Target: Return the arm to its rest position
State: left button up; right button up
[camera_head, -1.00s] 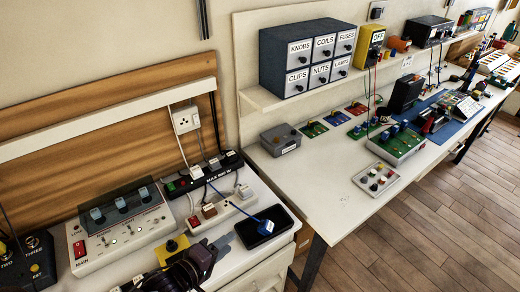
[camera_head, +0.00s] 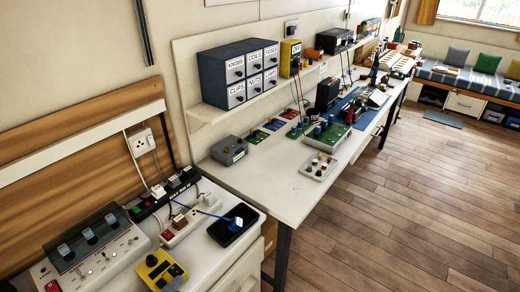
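Neither of my grippers shows in the head view, and I see no arm that I can be sure of. What my arms hold, if anything, is hidden. The view takes in a white side bench (camera_head: 215,257) at lower left and a long white workbench (camera_head: 262,186) in the middle.
A labelled drawer cabinet (camera_head: 238,75) stands on the shelf. A grey box (camera_head: 229,150) sits below it. Wooden floor (camera_head: 420,200) at right is clear.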

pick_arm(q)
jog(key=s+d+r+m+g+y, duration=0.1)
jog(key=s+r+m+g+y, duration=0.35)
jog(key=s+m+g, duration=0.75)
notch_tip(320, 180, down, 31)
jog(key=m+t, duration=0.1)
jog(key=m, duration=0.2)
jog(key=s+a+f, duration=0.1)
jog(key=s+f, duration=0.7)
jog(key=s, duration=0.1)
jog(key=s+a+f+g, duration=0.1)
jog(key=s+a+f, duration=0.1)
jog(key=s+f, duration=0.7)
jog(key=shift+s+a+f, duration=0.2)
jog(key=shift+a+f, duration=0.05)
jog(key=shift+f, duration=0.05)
